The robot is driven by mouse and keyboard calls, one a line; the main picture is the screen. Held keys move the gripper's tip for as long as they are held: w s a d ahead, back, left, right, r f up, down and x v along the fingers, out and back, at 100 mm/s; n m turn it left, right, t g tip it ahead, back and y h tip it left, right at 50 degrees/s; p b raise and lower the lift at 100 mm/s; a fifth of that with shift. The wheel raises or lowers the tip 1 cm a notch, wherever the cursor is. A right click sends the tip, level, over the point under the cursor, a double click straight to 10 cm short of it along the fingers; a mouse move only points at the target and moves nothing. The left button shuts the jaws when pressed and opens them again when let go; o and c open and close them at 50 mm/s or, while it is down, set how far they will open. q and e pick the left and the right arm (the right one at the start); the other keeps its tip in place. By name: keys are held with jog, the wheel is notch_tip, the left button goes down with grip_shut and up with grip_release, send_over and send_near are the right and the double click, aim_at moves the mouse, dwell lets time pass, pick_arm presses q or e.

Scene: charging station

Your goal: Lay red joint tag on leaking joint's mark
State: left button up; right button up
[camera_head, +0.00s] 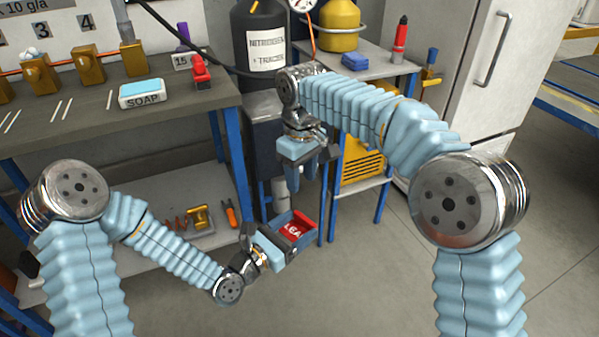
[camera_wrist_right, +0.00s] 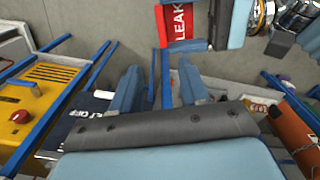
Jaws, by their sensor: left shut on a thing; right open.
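The red tag (camera_head: 296,227), lettered "LEAK", is held in my left gripper (camera_head: 290,238), low in front of the bench's right side. It also shows in the right wrist view (camera_wrist_right: 178,22), top middle. My left gripper is shut on the tag. My right gripper (camera_head: 302,178) is open and empty, fingers pointing down, above and slightly right of the tag; its fingers also show in the right wrist view (camera_wrist_right: 158,90). Brass joints (camera_head: 88,64) stand along the bench's back under number plates. White line marks (camera_head: 62,110) lie before them.
A black nitrogen cylinder (camera_head: 262,85) stands behind my right gripper. A small side table (camera_head: 375,75) and a pale cabinet (camera_head: 470,90) are to the right. Floor at right is clear.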

aim_at(300, 214)
jog(key=f, duration=1.1)
jog(key=shift+s+a, duration=0.15)
jog(key=shift+s, duration=0.1)
jog(key=shift+c, duration=0.2)
grip_shut()
pick_arm(q)
jog(key=o, duration=1)
